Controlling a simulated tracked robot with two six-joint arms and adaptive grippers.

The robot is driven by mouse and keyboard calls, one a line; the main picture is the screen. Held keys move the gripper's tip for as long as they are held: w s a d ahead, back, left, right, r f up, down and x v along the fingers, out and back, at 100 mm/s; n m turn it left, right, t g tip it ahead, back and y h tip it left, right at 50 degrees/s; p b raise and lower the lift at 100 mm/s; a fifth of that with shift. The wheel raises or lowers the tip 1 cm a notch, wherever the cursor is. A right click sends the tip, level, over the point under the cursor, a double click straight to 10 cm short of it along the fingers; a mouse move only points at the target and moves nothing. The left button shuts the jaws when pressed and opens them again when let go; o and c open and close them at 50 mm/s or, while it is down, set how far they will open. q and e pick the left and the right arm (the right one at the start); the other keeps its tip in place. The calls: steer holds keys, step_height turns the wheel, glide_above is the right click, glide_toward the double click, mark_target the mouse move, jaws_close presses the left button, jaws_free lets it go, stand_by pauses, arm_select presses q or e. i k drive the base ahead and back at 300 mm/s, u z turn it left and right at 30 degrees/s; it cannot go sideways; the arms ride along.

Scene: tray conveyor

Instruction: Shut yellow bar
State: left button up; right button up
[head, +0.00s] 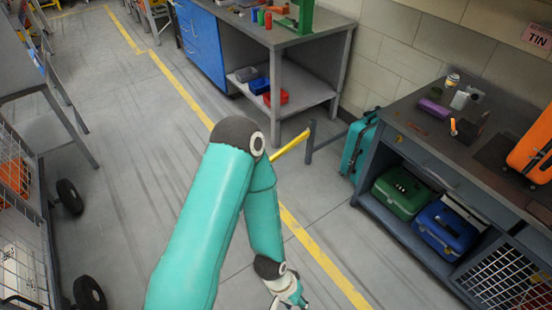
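The yellow bar (290,147) shows as a short slanted length just right of my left arm's elbow. Its upper right end meets a short grey post (310,141). Its lower left end goes behind my teal arm, so its full length is hidden. My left gripper (290,302) is at the bottom edge, well below the bar and apart from it. The frame cuts it off, and its fingers are too small and cropped to tell open from shut. My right gripper is not in view.
A grey workbench (425,125) with green and blue cases on its shelf stands at the right. A teal suitcase (357,150) is beside it. Another bench (300,35) is at the back. A wheeled wire cart (30,250) is at the left. Grey floor lies between.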

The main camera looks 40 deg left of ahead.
mark_target(283, 151)
steer(key=u, duration=0.8)
steer(key=k, duration=0.1)
steer(key=z, duration=1)
steer(key=i, duration=0.15)
steer(key=u, duration=2.55)
steer(key=i, duration=4.3)
steer(key=z, duration=1.35)
